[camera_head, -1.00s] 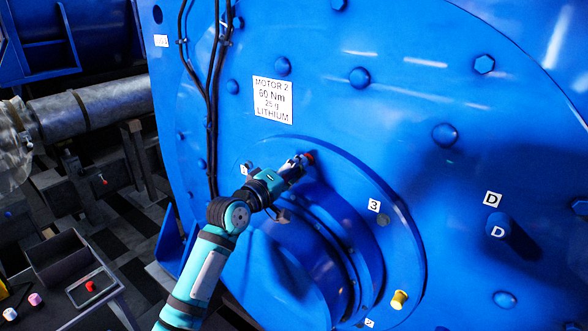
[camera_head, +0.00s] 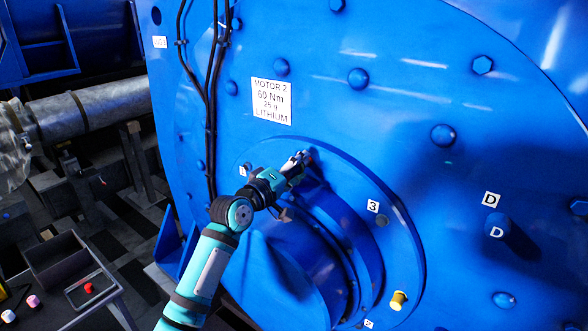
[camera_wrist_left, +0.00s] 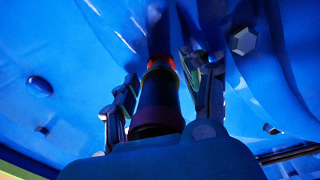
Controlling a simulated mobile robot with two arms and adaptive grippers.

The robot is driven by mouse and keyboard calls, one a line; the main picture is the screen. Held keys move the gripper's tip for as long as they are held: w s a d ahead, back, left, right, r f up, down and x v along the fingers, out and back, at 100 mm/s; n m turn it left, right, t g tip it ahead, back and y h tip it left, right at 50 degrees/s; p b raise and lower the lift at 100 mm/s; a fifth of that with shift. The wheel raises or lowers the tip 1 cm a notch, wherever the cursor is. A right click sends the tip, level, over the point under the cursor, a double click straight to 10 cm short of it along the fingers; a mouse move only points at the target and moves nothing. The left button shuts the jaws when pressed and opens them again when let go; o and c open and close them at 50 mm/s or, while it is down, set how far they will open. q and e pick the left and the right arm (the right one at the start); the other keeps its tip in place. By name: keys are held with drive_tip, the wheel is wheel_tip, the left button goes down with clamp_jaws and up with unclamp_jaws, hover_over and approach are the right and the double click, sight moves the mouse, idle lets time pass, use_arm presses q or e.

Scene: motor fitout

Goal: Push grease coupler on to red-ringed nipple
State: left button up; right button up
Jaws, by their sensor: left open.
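My left gripper (camera_head: 300,158) is at the upper left of the round blue hub on the motor face. In the left wrist view its fingers (camera_wrist_left: 163,95) are open, one on each side of a dark stepped cylinder (camera_wrist_left: 157,100), which looks like the grease coupler. A red ring (camera_wrist_left: 160,62) shows at the far end of this cylinder, in line with it. I cannot tell whether the coupler is fully seated on the nipple or whether the fingers touch it. In the head view the gripper hides the red ring. My right gripper is not in view.
Bolt heads and black cables (camera_head: 211,100) run over the motor face. A low table (camera_head: 112,288) with a bin and a red cap (camera_head: 88,288) stands lower left.

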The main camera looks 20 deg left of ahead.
use_arm(q)
drive_tip(key=v, duration=1.2)
